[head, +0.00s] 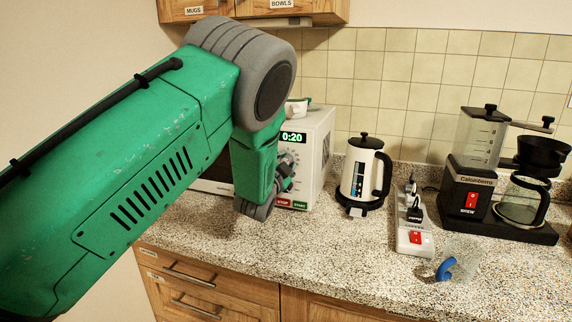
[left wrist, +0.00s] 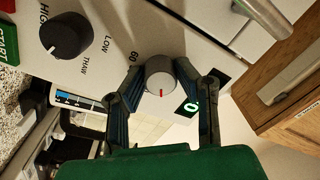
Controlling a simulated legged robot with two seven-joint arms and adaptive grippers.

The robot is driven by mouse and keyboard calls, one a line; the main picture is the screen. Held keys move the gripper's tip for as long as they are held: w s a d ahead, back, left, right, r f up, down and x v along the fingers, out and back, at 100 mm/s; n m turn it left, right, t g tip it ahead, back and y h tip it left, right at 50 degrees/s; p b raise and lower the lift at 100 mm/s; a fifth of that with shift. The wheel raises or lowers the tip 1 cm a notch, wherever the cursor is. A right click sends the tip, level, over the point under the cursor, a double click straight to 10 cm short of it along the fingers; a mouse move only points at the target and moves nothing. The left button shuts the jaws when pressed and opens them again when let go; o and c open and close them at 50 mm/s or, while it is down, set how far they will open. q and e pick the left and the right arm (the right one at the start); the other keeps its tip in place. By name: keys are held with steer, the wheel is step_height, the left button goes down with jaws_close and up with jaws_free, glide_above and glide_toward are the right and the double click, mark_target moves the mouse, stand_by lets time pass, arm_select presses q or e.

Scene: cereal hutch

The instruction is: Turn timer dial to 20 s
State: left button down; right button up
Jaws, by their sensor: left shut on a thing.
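The white microwave (head: 319,150) stands at the back left of the counter, partly hidden by my left arm. Its green display (head: 292,137) reads 0:20. The timer dial (left wrist: 160,80) is a grey round knob with a red mark, seen in the left wrist view. My left gripper (head: 284,172) is at the control panel, its two fingers on either side of the timer dial, shut on it. A darker power knob (left wrist: 66,35), near the words HIGH, LOW and THAW, is beside it. Red STOP and green START buttons (head: 299,204) show below. My right gripper is in neither view.
A white kettle (head: 361,178) stands right of the microwave. Farther right are a power strip (head: 410,228) with a red switch, a coffee maker (head: 472,190) and a clear cup with a blue handle (head: 446,268). The front middle of the counter (head: 310,255) is clear.

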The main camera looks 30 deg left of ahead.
arm_select(q)
steer(key=shift+d+f, duration=0.1)
steer(key=shift+f, duration=0.1)
steer(key=c, duration=1.2)
jaws_free()
steer(key=v, duration=1.2)
steer(key=shift+w, duration=0.1)
steer(key=shift+f, duration=0.1)
